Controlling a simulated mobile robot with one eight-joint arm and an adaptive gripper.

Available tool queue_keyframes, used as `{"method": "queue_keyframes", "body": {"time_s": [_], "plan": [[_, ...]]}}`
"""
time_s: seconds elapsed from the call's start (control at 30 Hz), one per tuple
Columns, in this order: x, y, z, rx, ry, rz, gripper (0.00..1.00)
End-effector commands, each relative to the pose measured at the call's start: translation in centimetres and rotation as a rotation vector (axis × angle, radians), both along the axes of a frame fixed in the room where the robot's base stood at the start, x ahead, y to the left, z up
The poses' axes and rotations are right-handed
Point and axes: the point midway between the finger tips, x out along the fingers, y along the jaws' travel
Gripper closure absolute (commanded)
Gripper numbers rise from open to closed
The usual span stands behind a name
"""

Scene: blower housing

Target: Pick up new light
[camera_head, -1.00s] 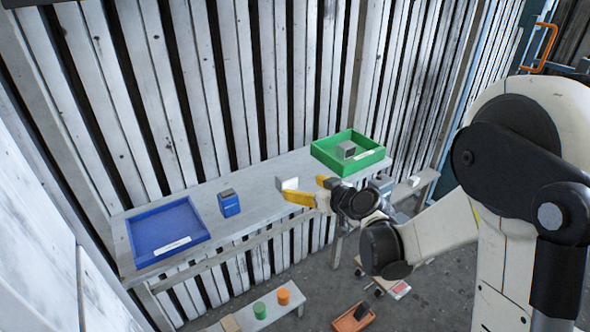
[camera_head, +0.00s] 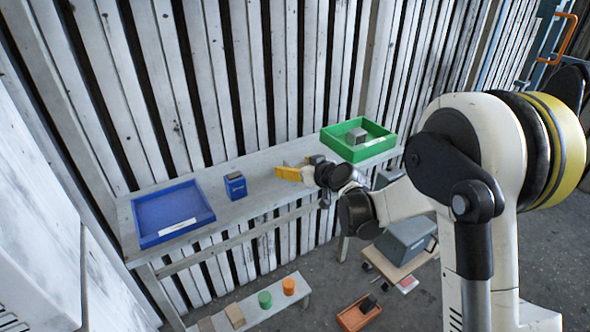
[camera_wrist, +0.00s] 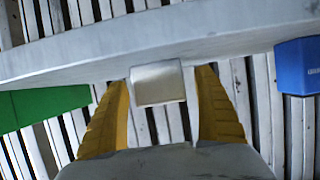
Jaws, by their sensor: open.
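A pale silvery block (camera_wrist: 158,83) shows between my gripper's two yellow fingers in the wrist view, at the edge of the bench. I cannot tell for sure that it is the new light. My gripper (camera_wrist: 163,88) is open, with gaps visible on both sides of the block. In the head view my gripper (camera_head: 298,167) is at the middle of the bench and hides the block. A blue box with a grey top (camera_head: 235,186) stands on the bench to its left. A grey cube (camera_head: 356,136) sits in the green tray (camera_head: 388,146) on the right.
A blue tray (camera_head: 160,212) lies at the left end of the grey bench (camera_head: 262,198). A slatted wall stands close behind. Below are a low bench with an orange cylinder (camera_head: 289,286) and a green cylinder (camera_head: 265,299), an orange bin (camera_head: 345,321) and a grey case (camera_head: 405,238).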

Motion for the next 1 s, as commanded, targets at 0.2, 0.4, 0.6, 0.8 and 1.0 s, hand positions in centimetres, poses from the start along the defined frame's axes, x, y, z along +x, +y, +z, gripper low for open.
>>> {"method": "queue_keyframes", "body": {"time_s": [0.2,0.4,0.6,0.8,1.0], "plan": [[0.0,0.0,0.1,0.000,0.000,0.000,0.72],[0.0,0.0,0.1,0.000,0.000,0.000,0.80],[0.0,-0.1,0.3,0.000,0.000,0.000,0.80],[0.0,0.0,2.3,0.000,0.000,0.000,0.80],[-0.4,-1.8,5.5,0.001,0.000,-0.006,0.80]]}}
